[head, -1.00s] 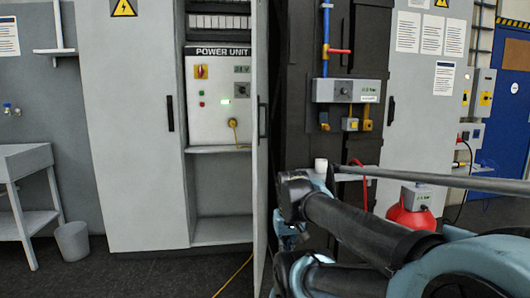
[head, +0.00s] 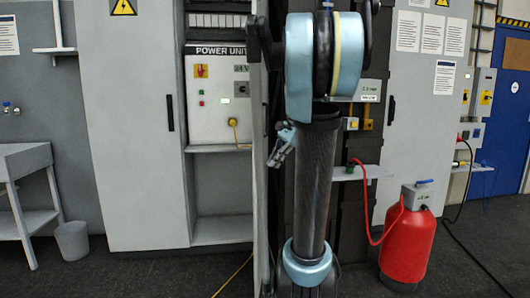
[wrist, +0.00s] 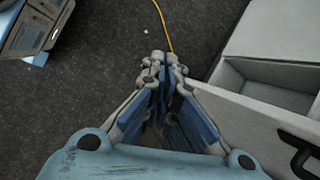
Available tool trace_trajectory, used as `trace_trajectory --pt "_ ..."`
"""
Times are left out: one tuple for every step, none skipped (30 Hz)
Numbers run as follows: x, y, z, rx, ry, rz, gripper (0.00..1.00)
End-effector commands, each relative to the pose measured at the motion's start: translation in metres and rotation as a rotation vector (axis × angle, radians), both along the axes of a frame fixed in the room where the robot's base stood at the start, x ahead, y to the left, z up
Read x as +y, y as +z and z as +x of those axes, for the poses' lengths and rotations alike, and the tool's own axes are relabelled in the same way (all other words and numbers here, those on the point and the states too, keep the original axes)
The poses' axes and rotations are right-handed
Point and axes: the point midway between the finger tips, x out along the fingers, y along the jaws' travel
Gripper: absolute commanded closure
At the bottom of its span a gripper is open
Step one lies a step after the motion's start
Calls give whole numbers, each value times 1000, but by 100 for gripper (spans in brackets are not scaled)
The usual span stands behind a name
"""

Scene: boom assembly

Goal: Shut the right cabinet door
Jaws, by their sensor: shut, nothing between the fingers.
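The right cabinet door (head: 261,215) stands open and shows nearly edge-on in the head view, projecting toward me from the right side of the cabinet opening. In the wrist view its pale panel (wrist: 245,118) runs down the right, with a black handle (wrist: 300,152). My gripper (wrist: 165,62) is shut and empty. In the head view the gripper (head: 277,158) is small, just right of the door's edge, on its outer side. I cannot tell whether it touches the door. My arm hides the door's upper part.
The grey cabinet's closed left door (head: 130,140) stands beside the open power unit compartment (head: 218,115). A yellow cable (head: 233,274) lies on the floor. A red canister (head: 407,245) with a hose stands to the right. A white table (head: 28,185) and bin (head: 71,240) are at the left.

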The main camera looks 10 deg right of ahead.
Motion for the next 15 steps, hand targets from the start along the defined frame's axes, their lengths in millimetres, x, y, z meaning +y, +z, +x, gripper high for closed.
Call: trace_trajectory --pt "-8 9 18 21 -52 31 100" --pt "-12 14 27 35 -83 51 100" --pt "-18 20 39 55 -122 77 100" --pt "-22 25 47 70 -152 98 100" --pt "-27 29 57 86 -182 118 100" --pt "-33 35 69 105 -221 144 100" --pt "-38 39 77 120 -250 164 100" --pt "-43 43 86 137 -279 184 100" --pt "-50 48 97 157 -315 210 100" --pt "-55 51 105 172 -341 228 100" --pt "-60 54 112 186 -366 247 100" --pt "-67 58 122 206 -396 269 100" --pt "-72 61 128 219 -417 286 100" --pt "-76 63 134 231 -437 301 100" --pt "-82 65 141 246 -460 318 100"
